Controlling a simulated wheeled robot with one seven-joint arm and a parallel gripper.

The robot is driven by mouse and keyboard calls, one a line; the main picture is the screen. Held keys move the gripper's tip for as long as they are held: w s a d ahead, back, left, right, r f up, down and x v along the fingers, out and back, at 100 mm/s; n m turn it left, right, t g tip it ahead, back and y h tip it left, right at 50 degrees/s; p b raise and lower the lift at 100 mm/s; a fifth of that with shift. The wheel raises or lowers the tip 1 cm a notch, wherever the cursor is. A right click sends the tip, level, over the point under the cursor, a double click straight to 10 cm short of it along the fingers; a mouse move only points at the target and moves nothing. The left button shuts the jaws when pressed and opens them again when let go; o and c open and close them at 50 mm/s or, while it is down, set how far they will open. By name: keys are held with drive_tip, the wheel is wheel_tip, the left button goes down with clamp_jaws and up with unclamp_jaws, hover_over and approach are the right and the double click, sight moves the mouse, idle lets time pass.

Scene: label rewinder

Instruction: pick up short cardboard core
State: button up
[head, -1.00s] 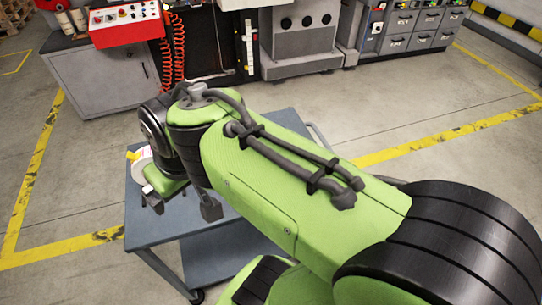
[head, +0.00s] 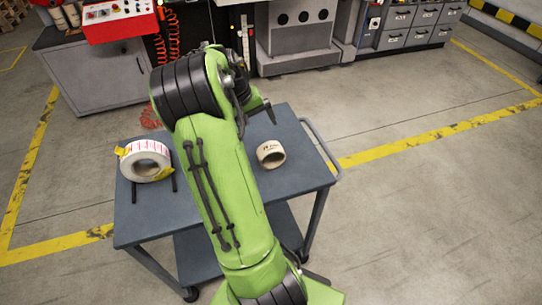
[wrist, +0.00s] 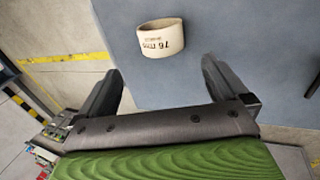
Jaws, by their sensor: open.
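The short cardboard core (head: 270,154) is a beige ring lying on the right part of the grey-blue cart top (head: 300,178). In the wrist view the core (wrist: 161,42) shows dark print on its side, including "76 mm". My gripper (wrist: 165,85) is open and empty. The core lies beyond the fingertips, near the middle of the gap between them, and apart from them. In the head view my arm mostly hides the gripper; a dark finger (head: 262,106) shows at the far side of the cart, above and left of the core.
A white label roll (head: 146,160) with yellow tape sits on the cart's left part, with dark rods beside it. The cart's handle (head: 322,150) is on the right. Grey cabinets (head: 100,85) and machines stand behind. Open floor lies right of the cart.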

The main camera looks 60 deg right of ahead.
sight(267, 148)
drive_tip(key=b+x, duration=0.2)
drive_tip(key=x, duration=0.8)
drive_tip(key=shift+a, duration=0.1)
drive_tip(key=b+x, duration=0.1)
drive_tip(key=x, duration=0.3)
drive_tip(key=shift+f+b, duration=0.3)
drive_tip(key=shift+f, duration=0.1)
drive_tip(key=shift+r, duration=0.1)
drive_tip(key=shift+c, duration=0.3)
drive_tip(key=c, duration=0.6)
wheel_tip(267, 148, up, 10)
drive_tip(key=p, duration=0.2)
drive_tip(key=shift+p, duration=0.35)
